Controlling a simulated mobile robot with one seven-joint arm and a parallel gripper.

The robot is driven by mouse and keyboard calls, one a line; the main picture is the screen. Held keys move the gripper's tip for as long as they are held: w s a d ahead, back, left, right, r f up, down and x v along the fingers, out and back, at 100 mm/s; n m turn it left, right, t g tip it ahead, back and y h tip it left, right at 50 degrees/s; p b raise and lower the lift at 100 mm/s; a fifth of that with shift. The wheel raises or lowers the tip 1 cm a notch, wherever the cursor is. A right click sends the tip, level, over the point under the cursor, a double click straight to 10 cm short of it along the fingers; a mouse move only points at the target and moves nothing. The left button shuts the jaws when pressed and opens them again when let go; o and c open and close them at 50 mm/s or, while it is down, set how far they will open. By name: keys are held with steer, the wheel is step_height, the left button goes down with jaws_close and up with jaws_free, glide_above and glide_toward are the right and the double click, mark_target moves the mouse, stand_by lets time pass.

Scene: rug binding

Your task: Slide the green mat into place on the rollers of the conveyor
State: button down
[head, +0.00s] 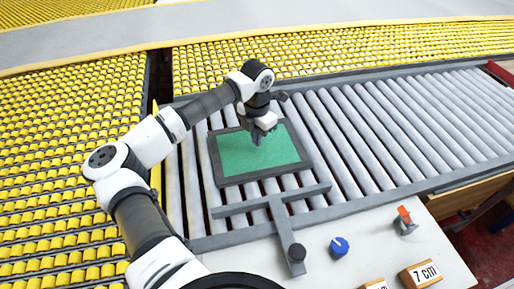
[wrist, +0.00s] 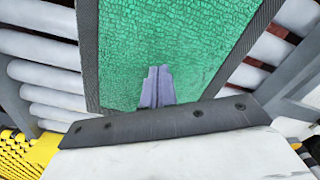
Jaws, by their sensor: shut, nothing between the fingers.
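The green mat (head: 238,153) with a dark border lies on the grey rollers of the conveyor (head: 345,125), near its left end. It also fills much of the wrist view (wrist: 180,35). In the wrist view the fingertips (wrist: 156,72) are seen against the green surface. I cannot tell whether they touch it.
A white panel (head: 370,225) at the front holds a blue knob (head: 339,246), a red switch (head: 404,215) and a block marked 7 cm (head: 421,274). Yellow roller beds (head: 60,150) lie left and behind. The rollers to the right are clear.

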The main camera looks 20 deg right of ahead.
steer(key=shift+f+b, duration=0.8)
steer(key=shift+f, duration=0.05)
steer(key=shift+w, duration=0.1)
steer(key=shift+w+d+b, duration=0.1)
steer(key=shift+w+b, duration=0.4)
steer(key=shift+w, duration=1.4)
steer(key=shift+w+b, duration=0.3)
steer(key=shift+w, duration=1.65)
steer(key=shift+f, duration=0.1)
steer(key=shift+w+d, duration=0.1)
steer(key=shift+w, duration=1.95)
